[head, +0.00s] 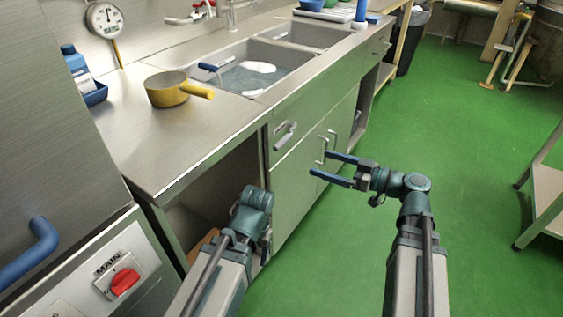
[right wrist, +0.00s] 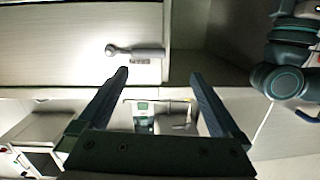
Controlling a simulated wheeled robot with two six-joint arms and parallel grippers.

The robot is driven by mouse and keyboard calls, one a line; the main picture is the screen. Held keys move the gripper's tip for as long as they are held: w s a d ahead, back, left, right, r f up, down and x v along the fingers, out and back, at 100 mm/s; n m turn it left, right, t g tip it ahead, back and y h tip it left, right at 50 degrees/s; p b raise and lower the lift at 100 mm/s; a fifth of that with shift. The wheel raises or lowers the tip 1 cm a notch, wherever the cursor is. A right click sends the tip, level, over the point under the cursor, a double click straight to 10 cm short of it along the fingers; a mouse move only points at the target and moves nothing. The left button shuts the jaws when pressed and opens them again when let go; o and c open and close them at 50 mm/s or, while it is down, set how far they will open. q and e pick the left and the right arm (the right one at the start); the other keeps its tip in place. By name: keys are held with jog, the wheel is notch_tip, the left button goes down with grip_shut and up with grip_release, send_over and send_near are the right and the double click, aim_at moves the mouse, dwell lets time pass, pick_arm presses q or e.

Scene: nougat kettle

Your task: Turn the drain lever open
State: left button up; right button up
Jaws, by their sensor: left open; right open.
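The drain lever (head: 284,141) is a grey bar on the steel front panel below the sink. In the right wrist view the lever (right wrist: 140,51) has a round knob at its left end and a small label beneath. My right gripper (head: 320,163) is open and empty, right of the lever and apart from it. Its two dark blue fingers show in the right wrist view (right wrist: 160,73), with the lever beyond them. My left gripper is mostly hidden by its own wrist (head: 254,205), near the open cabinet; I see nothing held in it.
A yellow pot (head: 168,90) stands on the steel counter (head: 150,140), left of the sink (head: 262,58) with water in it. Cabinet door handles (head: 322,148) stick out near my right gripper. The green floor (head: 470,130) to the right is clear up to a bench (head: 545,185).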

aim_at(288, 136)
jog(key=w+a+t+b, duration=0.1)
jog(key=w+a, duration=0.8)
jog(key=shift+a+f, duration=0.15)
jog(key=shift+a, duration=0.1)
dwell(0.3)
grip_shut()
dwell(0.6)
